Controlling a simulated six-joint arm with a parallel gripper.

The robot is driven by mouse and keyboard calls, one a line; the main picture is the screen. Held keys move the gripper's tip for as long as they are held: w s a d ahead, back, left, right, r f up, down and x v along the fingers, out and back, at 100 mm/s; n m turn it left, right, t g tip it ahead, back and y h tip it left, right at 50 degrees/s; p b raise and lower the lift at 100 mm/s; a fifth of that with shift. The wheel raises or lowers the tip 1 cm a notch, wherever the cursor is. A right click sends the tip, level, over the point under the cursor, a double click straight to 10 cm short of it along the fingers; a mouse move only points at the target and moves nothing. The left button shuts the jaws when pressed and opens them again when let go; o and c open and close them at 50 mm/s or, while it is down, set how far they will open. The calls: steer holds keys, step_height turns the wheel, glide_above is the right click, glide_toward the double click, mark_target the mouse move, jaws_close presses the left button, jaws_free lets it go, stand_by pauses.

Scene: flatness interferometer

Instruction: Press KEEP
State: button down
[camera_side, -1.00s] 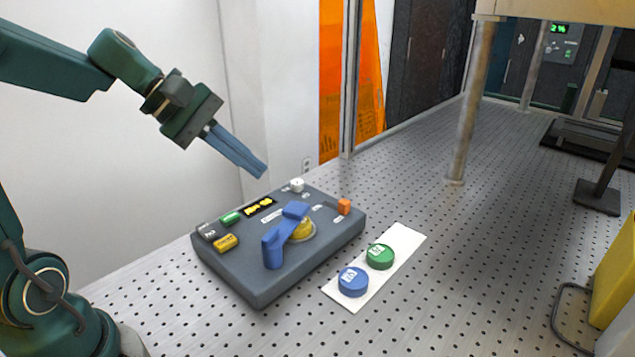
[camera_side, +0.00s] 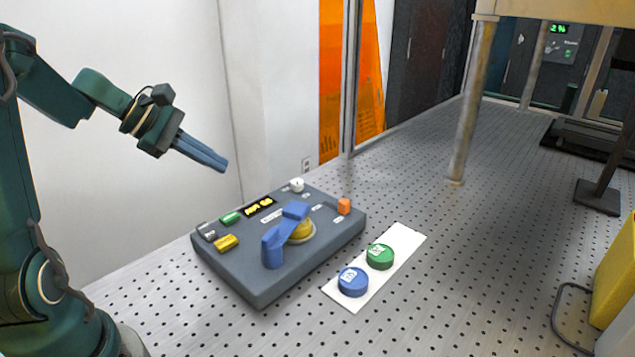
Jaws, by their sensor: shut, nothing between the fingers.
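A dark grey control box (camera_side: 235,273) sits on the perforated table. Along its left end are a grey button (camera_side: 207,231), a green button (camera_side: 231,217) and a yellow button (camera_side: 226,242). A lit yellow display (camera_side: 260,207), a white knob (camera_side: 297,185) and an orange button (camera_side: 344,206) are also on it. The button lettering is too small to read, so I cannot tell which is KEEP. My gripper (camera_side: 224,166) is shut and empty, its blue fingers apart from the box, above and behind the green button in the picture.
A blue arm-shaped clamp (camera_side: 273,248) rises over a yellow round part (camera_side: 302,231) on the box. A white mat (camera_side: 408,241) holds a blue disc (camera_side: 353,282) and a green disc (camera_side: 380,257). A post (camera_side: 470,110) stands farther back.

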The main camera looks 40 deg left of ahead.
mark_target(223, 217)
steer(key=shift+f, duration=4.2)
steer(key=shift+f, duration=0.15)
steer(key=shift+f, duration=0.25)
steer(key=shift+f, duration=0.45)
steer(key=shift+r, duration=0.9)
steer(key=shift+r, duration=2.5)
